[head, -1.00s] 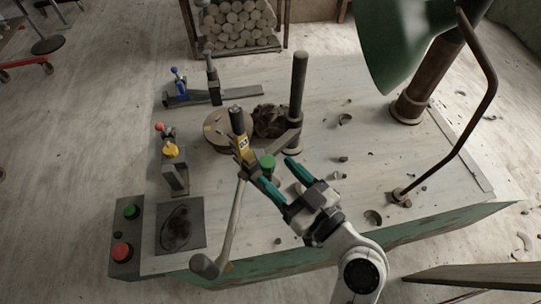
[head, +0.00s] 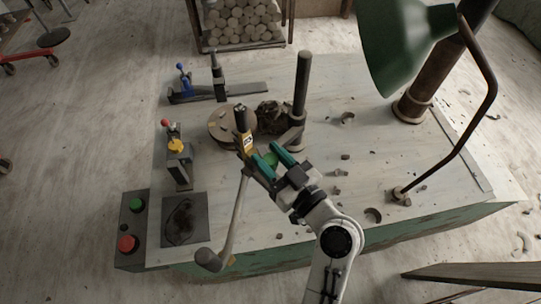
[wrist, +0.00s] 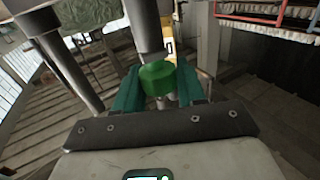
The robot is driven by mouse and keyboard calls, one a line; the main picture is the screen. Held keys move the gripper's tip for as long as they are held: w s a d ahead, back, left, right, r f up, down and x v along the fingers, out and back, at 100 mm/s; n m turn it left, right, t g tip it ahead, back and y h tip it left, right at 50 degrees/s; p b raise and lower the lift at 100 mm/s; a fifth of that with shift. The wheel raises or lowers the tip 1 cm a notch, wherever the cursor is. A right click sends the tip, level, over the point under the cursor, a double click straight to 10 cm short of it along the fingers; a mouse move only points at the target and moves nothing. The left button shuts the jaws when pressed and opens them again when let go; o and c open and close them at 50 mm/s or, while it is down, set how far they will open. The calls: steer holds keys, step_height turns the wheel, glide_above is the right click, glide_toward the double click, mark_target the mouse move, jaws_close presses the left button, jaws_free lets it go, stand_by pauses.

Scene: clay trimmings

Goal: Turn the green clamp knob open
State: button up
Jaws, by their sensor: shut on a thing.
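The green clamp knob (wrist: 158,78) is in the middle of the wrist view, between the two teal fingers. It also shows in the head view (head: 271,159), partly hidden by the fingers. My gripper (head: 268,158) is shut on the knob, with one finger on each side of it in the wrist view (wrist: 158,86). The knob sits near the foot of the dark upright post (head: 302,88). The knob's lower part is hidden in the head view.
A yellow-marked tool (head: 243,135) stands just left of the knob. A bent lever (head: 235,222) reaches toward the front edge. Yellow, red and blue knobbed clamps stand at left. A green lamp shade (head: 400,45) hangs at upper right. The table's right middle holds only scattered trimmings.

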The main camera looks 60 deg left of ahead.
steer(key=c, duration=0.4)
steer(key=shift+m+t, duration=0.3)
steer(key=shift+t, duration=0.2)
steer(key=shift+s+m+t, duration=0.1)
steer(key=shift+m+t, duration=0.7)
steer(key=shift+t, duration=0.4)
steer(key=shift+r+m+t+p, duration=0.2)
steer(key=shift+m+t+p, duration=0.45)
steer(key=shift+t, duration=0.35)
steer(key=m+t+p, duration=0.1)
steer(key=t+p, duration=0.1)
steer(key=p, duration=0.1)
steer(key=shift+m+t, duration=0.35)
steer(key=shift+t, duration=0.05)
steer(key=shift+f+m+t+p, duration=0.15)
steer(key=shift+m+t+p, duration=0.25)
steer(key=shift+t+p, duration=0.25)
